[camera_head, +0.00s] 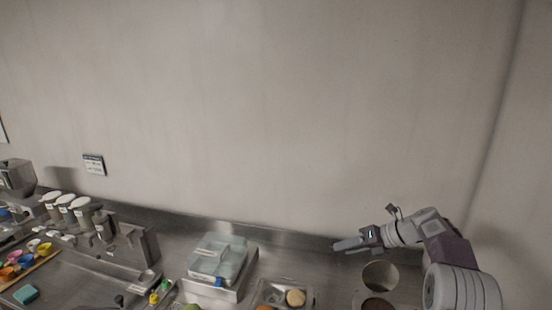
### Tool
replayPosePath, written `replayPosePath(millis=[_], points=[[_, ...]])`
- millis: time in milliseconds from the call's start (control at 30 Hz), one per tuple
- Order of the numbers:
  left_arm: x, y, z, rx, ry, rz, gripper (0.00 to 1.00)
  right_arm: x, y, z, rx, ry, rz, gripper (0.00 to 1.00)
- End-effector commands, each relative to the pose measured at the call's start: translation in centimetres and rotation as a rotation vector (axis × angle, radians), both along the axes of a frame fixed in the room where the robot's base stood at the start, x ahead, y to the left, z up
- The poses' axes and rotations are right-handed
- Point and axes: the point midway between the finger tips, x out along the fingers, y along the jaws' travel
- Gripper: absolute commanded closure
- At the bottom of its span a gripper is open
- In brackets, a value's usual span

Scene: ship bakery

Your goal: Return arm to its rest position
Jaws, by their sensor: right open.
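My right arm comes in from the lower right and bends over the steel counter (320,268). Its gripper (345,244) points left, above the back of the counter near the wall. The gripper is open and holds nothing that I can see. It is above and to the left of a round metal container (381,276). My left arm and gripper are not in view.
A metal tray (304,306) with a round bun (296,298) lies left of the containers. A clear lidded box (218,258) stands further left. White-topped cups (82,204), colored small bowls (26,259) and a teal sponge (26,294) are at far left.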

Motion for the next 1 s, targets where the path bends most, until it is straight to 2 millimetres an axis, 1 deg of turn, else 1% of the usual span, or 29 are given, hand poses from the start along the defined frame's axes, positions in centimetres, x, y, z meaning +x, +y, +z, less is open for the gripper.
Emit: replayPosePath(millis=[33, 100, 167, 200, 267, 300, 367, 400, 467, 500, 567, 600, 700, 733, 767, 800, 833, 900, 1000], points=[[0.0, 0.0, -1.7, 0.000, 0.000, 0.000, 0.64, -0.9, 2.0, -0.8, -0.021, 0.005, 0.035, 0.59], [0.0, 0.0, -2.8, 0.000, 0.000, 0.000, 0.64, -2.6, 4.4, -1.5, -0.068, 0.011, 0.093, 0.59], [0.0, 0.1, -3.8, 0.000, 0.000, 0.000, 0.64, -4.4, 6.1, -2.5, -0.125, 0.001, 0.156, 0.59], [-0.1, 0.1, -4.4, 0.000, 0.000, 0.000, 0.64, -5.7, 7.2, -3.3, -0.173, -0.012, 0.208, 0.59], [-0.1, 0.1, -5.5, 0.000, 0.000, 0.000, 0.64, -8.1, 8.7, -4.9, -0.258, -0.044, 0.311, 0.59], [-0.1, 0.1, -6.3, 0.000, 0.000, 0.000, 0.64, -10.1, 9.5, -6.2, -0.325, -0.073, 0.396, 0.59], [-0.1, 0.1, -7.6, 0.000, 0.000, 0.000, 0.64, -13.6, 10.3, -8.7, -0.447, -0.135, 0.565, 0.59], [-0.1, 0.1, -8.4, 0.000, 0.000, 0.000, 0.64, -16.3, 10.6, -10.7, -0.537, -0.188, 0.707, 0.59], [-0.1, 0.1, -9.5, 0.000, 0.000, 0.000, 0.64, -20.7, 10.3, -13.7, -0.677, -0.284, 0.969, 0.59], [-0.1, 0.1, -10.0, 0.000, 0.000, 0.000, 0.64, -23.6, 9.7, -15.7, -0.762, -0.358, 1.168, 0.59], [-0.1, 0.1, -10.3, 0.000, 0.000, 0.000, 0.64, -27.7, 8.3, -18.3, -0.862, -0.476, 1.491, 0.59], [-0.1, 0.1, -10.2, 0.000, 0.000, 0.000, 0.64, -29.9, 7.2, -19.6, -0.903, -0.551, 1.696, 0.59], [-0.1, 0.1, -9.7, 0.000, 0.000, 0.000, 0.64, -33.6, 5.0, -22.0, -0.914, -0.724, 2.143, 0.59], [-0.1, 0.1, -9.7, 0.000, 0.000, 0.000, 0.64, -34.0, 4.6, -22.5, -0.910, -0.778, 2.251, 0.59], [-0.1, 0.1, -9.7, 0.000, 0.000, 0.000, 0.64, -34.0, 4.3, -22.7, -0.914, -0.831, 2.341, 0.59], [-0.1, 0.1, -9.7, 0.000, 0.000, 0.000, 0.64, -33.6, 4.1, -22.7, -0.928, -0.897, 2.436, 0.59], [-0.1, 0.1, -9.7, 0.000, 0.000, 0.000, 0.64, -33.1, 4.1, -22.7, -0.938, -0.938, 2.492, 0.59], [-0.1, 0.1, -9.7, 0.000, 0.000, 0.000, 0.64, -32.6, 4.0, -22.6, -0.944, -1.002, 2.573, 0.59], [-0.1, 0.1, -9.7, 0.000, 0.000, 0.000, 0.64, -32.6, 4.1, -22.6, -0.934, -1.038, 2.622, 0.59]])
